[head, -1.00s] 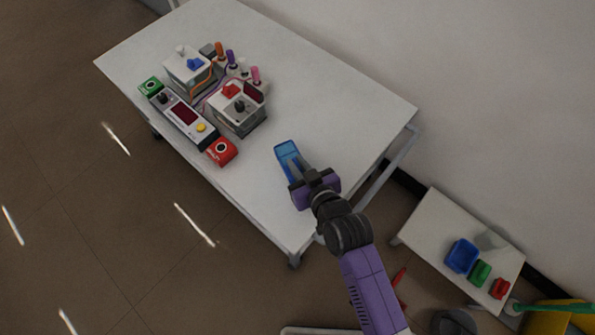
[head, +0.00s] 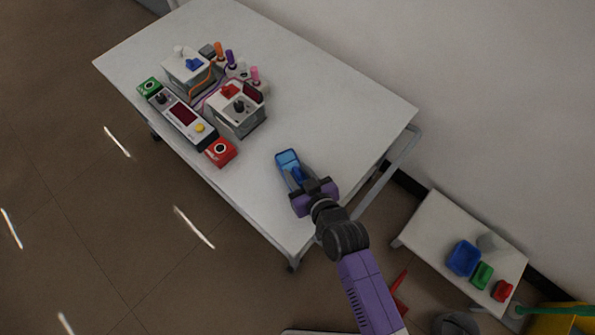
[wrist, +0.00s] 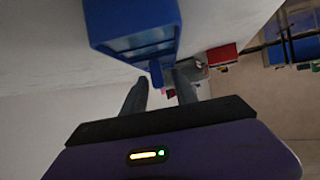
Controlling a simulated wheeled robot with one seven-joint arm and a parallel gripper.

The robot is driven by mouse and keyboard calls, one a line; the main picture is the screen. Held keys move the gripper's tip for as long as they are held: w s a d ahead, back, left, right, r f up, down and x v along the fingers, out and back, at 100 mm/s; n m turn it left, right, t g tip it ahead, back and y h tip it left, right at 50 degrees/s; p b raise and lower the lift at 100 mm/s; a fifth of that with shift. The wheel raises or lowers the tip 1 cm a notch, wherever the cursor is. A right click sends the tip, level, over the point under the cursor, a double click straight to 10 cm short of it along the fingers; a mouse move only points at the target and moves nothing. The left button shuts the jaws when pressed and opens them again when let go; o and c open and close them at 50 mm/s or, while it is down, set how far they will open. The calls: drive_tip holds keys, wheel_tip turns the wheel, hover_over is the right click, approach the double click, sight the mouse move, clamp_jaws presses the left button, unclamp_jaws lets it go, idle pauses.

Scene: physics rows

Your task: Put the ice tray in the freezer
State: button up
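A small blue tray-like thing (head: 287,157), the likeliest ice tray, shows at the end of my arm, over the near right part of the white table in the head view. My gripper (head: 299,178) has its fingers at the tray's near end. In the wrist view the blue tray (wrist: 135,22) fills the top middle. Its short blue handle sits between the two grey fingertips of my gripper (wrist: 156,80), which look closed on it. The tray appears tilted; I cannot tell its exact height above the table. I see nothing recognisable as a freezer.
The white table (head: 330,105) carries boxy devices with knobs, a controller (head: 182,113), a red button box (head: 221,151) and a green one (head: 149,86). A lower white table (head: 440,225) at right holds a blue bin (head: 463,258) and smaller green and red ones. The table's right half is bare.

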drive_tip(key=shift+r+p, duration=0.3)
drive_tip(key=v, duration=1.2)
drive_tip(key=shift+f+p, duration=0.15)
drive_tip(key=shift+p, duration=0.2)
drive_tip(key=shift+s, duration=0.1)
drive_tip(key=s+d+r+m+t+h, duration=0.1)
drive_tip(key=s+d+r+m+h, duration=0.1)
drive_tip(key=s+d+r, duration=0.3)
drive_tip(key=s+d+r+m+t+h, duration=0.2)
drive_tip(key=s+d+r, duration=0.4)
drive_tip(key=s+d, duration=0.5)
drive_tip(key=s+h, duration=0.1)
drive_tip(key=s, duration=0.2)
drive_tip(key=shift+m, duration=0.4)
drive_tip(key=shift+o, duration=0.5)
drive_tip(key=s+r+m+h, duration=0.1)
drive_tip(key=s+r, duration=0.3)
drive_tip(key=r, duration=0.2)
drive_tip(key=shift+d+t, duration=0.4)
drive_tip(key=shift+d, duration=0.1)
drive_tip(key=shift+r, duration=0.15)
